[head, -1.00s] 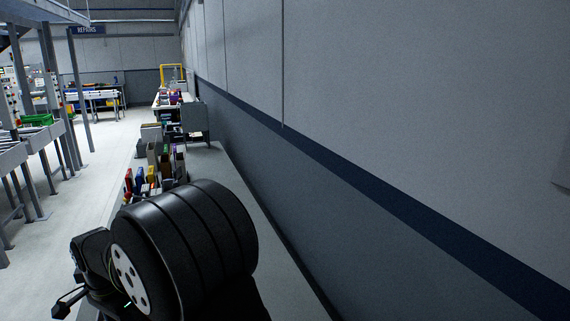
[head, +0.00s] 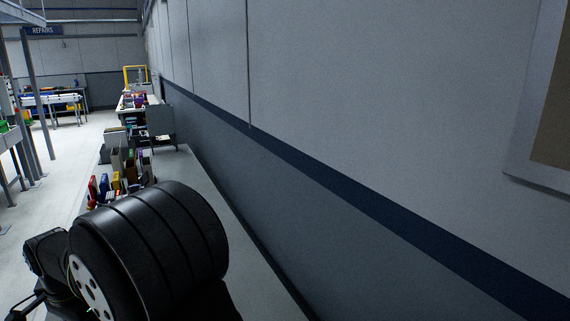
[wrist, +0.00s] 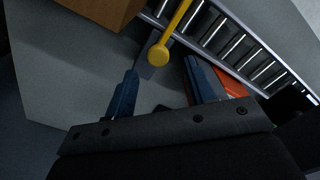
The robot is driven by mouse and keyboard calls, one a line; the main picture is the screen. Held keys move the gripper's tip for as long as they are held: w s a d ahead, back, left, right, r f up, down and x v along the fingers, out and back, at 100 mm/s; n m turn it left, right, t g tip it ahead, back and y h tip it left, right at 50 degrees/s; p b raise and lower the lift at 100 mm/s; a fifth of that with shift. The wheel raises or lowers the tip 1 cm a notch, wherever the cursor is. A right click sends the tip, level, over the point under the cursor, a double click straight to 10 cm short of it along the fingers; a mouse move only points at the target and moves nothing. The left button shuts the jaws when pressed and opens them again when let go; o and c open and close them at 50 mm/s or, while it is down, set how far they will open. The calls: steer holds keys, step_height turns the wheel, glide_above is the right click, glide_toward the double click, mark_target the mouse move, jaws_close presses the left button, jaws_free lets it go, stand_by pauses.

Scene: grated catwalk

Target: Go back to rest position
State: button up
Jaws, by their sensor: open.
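My gripper (wrist: 160,90) shows in the wrist view with its two dark blue fingers apart and nothing between them. Beyond the fingertips are a grey surface (wrist: 70,85) and a yellow rod with a round end (wrist: 158,54). The gripper's fingers do not show clearly in the head view, where a large part of my arm fills the lower left.
In the wrist view, a brown box (wrist: 100,10) is at the top, a roller conveyor (wrist: 235,45) at the upper right, and something orange (wrist: 232,82) beside the right finger. In the head view, a long wall (head: 380,120) runs along the right, and binders (head: 118,180) stand on a counter (head: 195,170).

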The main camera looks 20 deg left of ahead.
step_height(320, 180, up, 12)
step_height(320, 180, down, 17)
steer(key=w+d, duration=0.5)
steer(key=shift+r, duration=0.2)
step_height(320, 180, up, 17)
steer(key=s+a+n, duration=0.1)
steer(key=n, duration=0.5)
steer(key=shift+s+a, duration=0.15)
steer(key=shift+c, duration=0.2)
